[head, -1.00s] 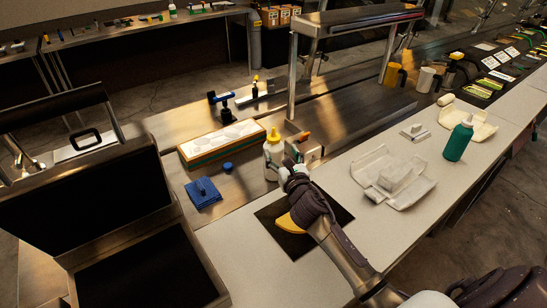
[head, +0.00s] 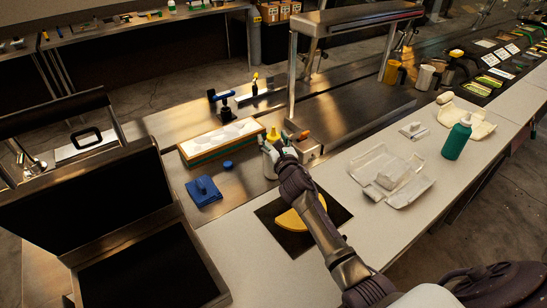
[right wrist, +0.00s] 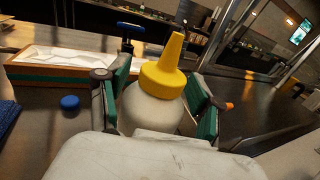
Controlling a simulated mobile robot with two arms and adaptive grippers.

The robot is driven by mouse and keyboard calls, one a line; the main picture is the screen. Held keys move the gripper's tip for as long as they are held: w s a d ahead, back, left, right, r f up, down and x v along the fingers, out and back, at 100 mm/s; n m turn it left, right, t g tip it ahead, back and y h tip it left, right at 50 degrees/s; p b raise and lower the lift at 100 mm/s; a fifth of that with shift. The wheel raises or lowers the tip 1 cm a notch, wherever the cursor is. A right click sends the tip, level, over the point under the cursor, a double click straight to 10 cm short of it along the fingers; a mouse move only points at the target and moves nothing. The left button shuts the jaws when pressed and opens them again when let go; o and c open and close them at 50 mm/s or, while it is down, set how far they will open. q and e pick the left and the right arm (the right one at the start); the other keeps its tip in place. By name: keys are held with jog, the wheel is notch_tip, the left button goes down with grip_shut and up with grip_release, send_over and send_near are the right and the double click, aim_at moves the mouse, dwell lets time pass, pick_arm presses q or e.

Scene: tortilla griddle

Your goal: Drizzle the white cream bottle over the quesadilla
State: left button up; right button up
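The white cream bottle (head: 268,165) with a yellow nozzle (head: 273,134) stands upright on the steel counter. My right gripper (head: 273,148) is at the bottle's upper part, its fingers one on each side. In the right wrist view the bottle's white shoulder (right wrist: 150,112) and yellow nozzle (right wrist: 164,72) sit between the green finger pads, which look spread with a small gap at the right. The yellow folded quesadilla (head: 287,221) lies on a black mat (head: 291,243) on the white counter, partly hidden by my right arm. My left gripper is not in view.
A second orange-tipped bottle (head: 304,135) stands in a holder just right of the cream bottle. A long wood-edged tray (head: 203,155), a blue block (head: 205,190) and a small blue cap (head: 227,164) lie to the left. A green bottle (head: 456,140) stands at the right.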

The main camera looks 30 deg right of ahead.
grip_shut()
jog(key=shift+w+r, duration=0.1)
jog(key=shift+r, duration=0.4)
jog(key=r, duration=0.2)
jog(key=s+r, duration=0.1)
jog(key=shift+d+r, duration=0.35)
jog(key=shift+r, duration=0.05)
jog(key=s+d+r, duration=0.5)
jog(key=s+r, duration=0.1)
jog(key=s, duration=0.3)
jog(key=shift+s, duration=0.15)
jog(key=shift+r, duration=0.1)
